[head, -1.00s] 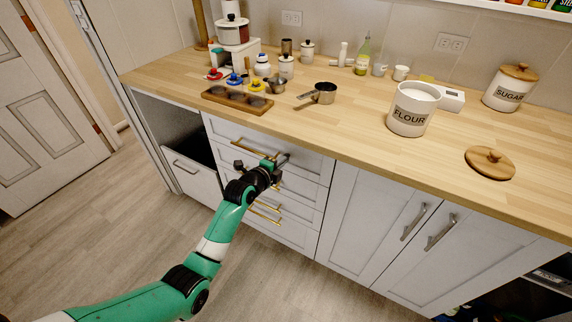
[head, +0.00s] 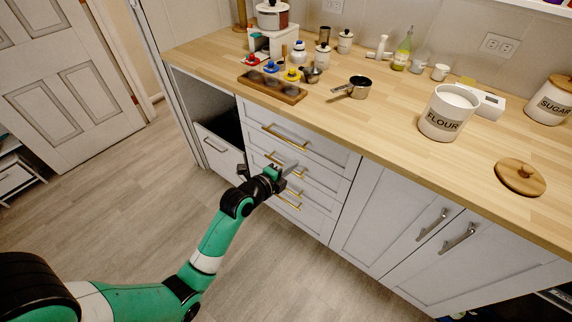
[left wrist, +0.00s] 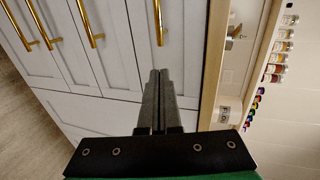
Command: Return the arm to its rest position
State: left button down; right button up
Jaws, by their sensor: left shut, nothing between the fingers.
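My left arm reaches in from the lower left of the head view. Its gripper (head: 287,168) is in front of the white drawer stack (head: 318,148), below the counter edge. In the left wrist view the two fingers of the gripper (left wrist: 158,76) lie together, with nothing between them. They point toward the drawer fronts, which carry brass handles (left wrist: 91,24). The gripper does not hold a handle. My right gripper is in neither view.
The wooden counter (head: 400,125) runs above the drawers and bears a flour canister (head: 447,112), a measuring cup (head: 355,87), a wooden board (head: 272,87) and a round lid (head: 520,177). An open cabinet bay (head: 205,98) is left of the drawers. The floor (head: 110,225) in front is clear.

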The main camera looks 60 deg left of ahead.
pick_arm(q)
jog(key=shift+v, duration=1.25)
